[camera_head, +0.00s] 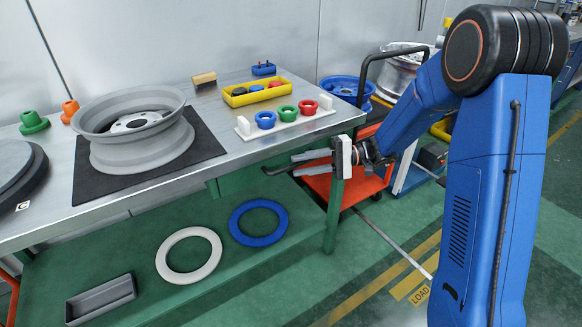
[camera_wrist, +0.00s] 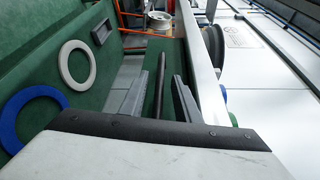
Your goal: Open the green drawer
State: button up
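The green drawer (camera_head: 240,177) hangs under the steel workbench, its front mostly hidden by the bench edge and my gripper. Its black bar handle (camera_head: 275,171) shows beside my fingertips. In the wrist view a black rod (camera_wrist: 160,95), which looks like this handle, runs between my fingers, with a green surface (camera_wrist: 153,75) beside it. My gripper (camera_head: 300,162) points left at the bench's front edge. Its two grey fingers are apart, with a visible gap, and appear to straddle the handle. Whether either finger touches it I cannot tell.
The workbench (camera_head: 235,150) holds a wheel rim (camera_head: 130,125), a yellow tray (camera_head: 240,95) and a white holder with coloured cups (camera_head: 285,125). The green lower shelf (camera_head: 120,240) carries a white ring, a blue ring and a grey bin. A red cart (camera_head: 350,185) stands close behind my gripper.

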aim_at(291, 167)
jog(key=shift+x, duration=1.9)
grip_shut()
